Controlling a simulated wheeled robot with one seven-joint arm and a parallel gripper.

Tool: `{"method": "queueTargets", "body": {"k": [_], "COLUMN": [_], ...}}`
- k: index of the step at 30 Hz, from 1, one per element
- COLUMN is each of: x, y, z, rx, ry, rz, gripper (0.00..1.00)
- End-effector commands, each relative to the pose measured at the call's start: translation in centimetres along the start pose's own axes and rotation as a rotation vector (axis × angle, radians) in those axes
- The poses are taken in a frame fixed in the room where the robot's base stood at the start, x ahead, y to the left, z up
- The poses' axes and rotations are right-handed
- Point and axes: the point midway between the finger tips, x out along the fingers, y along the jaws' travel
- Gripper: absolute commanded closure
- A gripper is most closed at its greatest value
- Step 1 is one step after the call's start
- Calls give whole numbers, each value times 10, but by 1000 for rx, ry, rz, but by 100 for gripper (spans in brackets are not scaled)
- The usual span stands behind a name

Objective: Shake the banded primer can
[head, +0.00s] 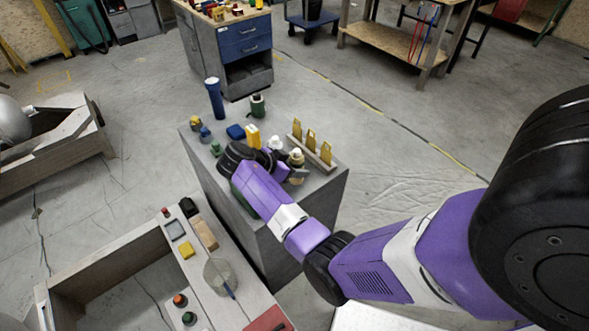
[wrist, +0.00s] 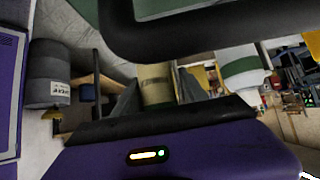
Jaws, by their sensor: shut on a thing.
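A cream can with a dark olive band (wrist: 155,85) stands between my two grey finger pads in the wrist view; I take it to be the banded primer can. It also shows in the head view (head: 296,158), at the right front of the grey cabinet top. My gripper (wrist: 158,92) is shut on it from the side. Its lower part is hidden by my gripper, so I cannot tell whether it touches the top. A white can with a green band (wrist: 240,72) is close by on the right in the wrist view; its white top (head: 275,142) shows in the head view.
On the grey cabinet (head: 190,140) are a wooden rack with yellow pieces (head: 312,147), a tall blue cylinder (head: 215,100), a dark green can (head: 257,107) and a yellow item (head: 253,135). A grey labelled can (wrist: 48,75) is at left in the wrist view. A bench (head: 225,265) stands in front.

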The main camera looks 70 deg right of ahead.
Motion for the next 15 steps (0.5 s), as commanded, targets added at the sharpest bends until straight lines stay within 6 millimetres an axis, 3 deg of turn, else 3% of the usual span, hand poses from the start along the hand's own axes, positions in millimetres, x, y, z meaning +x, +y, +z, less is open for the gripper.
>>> {"method": "queueTargets", "body": {"k": [6, 15], "x": [-12, -12], "y": [0, 0], "z": [-14, -15], "rx": [0, 0], "ry": [1, 1], "rz": [-1, 0], "gripper": [64, 64]}}
